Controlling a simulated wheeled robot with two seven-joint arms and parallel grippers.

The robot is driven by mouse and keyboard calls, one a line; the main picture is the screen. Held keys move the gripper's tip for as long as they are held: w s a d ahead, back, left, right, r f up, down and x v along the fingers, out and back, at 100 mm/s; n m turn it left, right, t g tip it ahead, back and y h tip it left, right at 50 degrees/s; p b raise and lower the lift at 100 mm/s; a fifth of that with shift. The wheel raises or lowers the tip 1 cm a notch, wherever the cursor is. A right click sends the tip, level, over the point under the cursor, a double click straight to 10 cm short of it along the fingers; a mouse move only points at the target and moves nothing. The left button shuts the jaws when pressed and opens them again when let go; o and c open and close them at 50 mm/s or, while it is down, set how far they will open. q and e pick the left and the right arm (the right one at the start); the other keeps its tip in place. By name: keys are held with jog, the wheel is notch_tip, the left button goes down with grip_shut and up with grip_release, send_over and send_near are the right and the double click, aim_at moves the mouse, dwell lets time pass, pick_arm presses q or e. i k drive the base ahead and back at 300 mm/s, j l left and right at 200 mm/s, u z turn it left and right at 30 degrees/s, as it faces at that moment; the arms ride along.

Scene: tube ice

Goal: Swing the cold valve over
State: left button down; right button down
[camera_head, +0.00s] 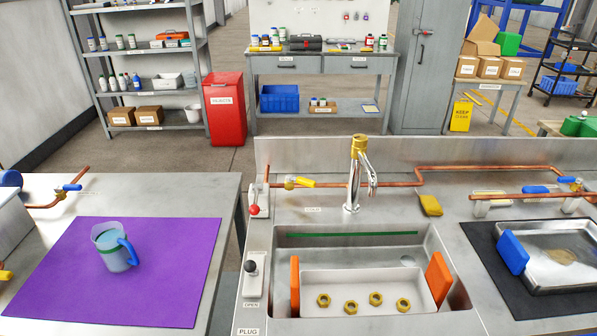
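Neither of my grippers shows in the head view. No label that I can read marks a cold valve. A blue-handled valve (70,188) sits on a copper pipe at the left table's back. Another blue-handled valve (570,181) is on the copper pipe at the far right. A yellow-handled valve (300,182) is on the pipe behind the sink, left of the chrome tap (355,180). A red-knobbed lever (254,209) stands at the sink's back left corner. A small label (313,209) near the tap is too blurred to read.
A jug (112,250) with a blue handle stands on a purple mat (150,290). The sink (440,245) holds a white bin with orange handles and several brass nuts. A black-knobbed plug lever (251,268) is at its left. A metal tray (570,235) lies at right.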

aim_at(300, 180)
jog(key=l+u, duration=0.25)
jog(key=u, duration=0.2)
jog(key=l+u, duration=0.55)
jog(key=u, duration=0.3)
jog(key=k+j, duration=0.05)
